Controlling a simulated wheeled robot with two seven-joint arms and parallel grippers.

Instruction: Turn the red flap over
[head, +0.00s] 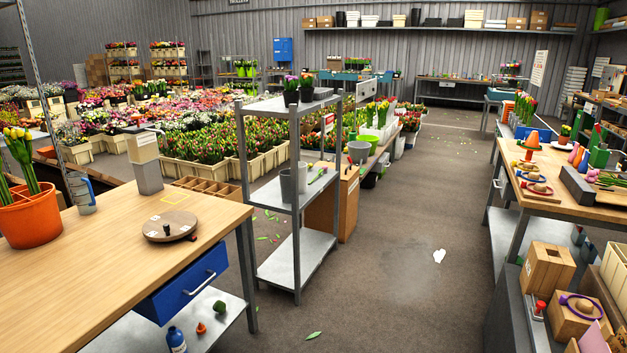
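I cannot make out for certain which thing is the red flap. A small red piece (540,306) stands on a pale base at the lower right, beside the wooden boxes. A red and white card (328,123) hangs at the grey metal shelf in the middle. A pinkish-red panel (593,338) shows at the bottom right, cut off by the picture edge. Neither of my grippers is in view.
A wooden workbench (95,290) with a blue drawer (185,283) fills the lower left. The grey shelf unit (297,280) stands in the middle. Another bench (572,207) runs along the right.

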